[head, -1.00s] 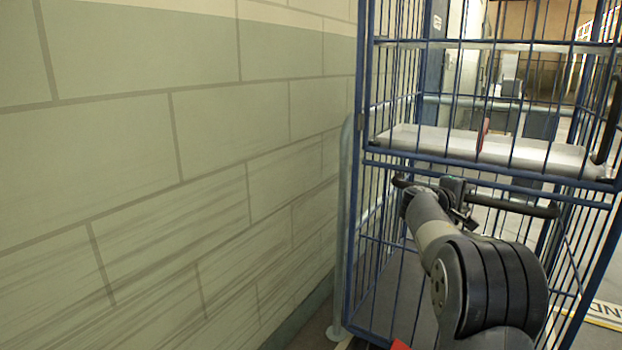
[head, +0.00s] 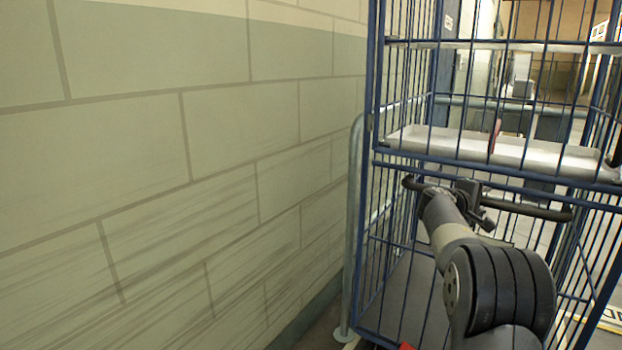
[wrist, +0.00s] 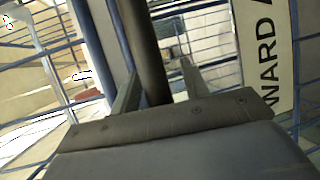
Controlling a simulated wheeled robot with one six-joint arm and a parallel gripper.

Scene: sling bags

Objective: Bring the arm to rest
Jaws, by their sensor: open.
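My gripper (wrist: 160,78) is open in the wrist view, its two fingers apart. A dark bar (wrist: 143,45) runs between or just beyond the fingers; I cannot tell whether they touch it. In the head view my arm reaches forward from the lower right to the blue cage trolley (head: 480,165). My gripper is at the trolley's black handlebar (head: 535,211), where its fingers are too small to make out. No bag is clearly visible in my gripper.
A pale block wall (head: 150,170) fills the left. A grey metal post (head: 354,235) stands between wall and trolley. The trolley has a white shelf (head: 560,157) with a small red item (head: 495,135) on it. A sign reading "WARD" (wrist: 265,50) shows in the wrist view.

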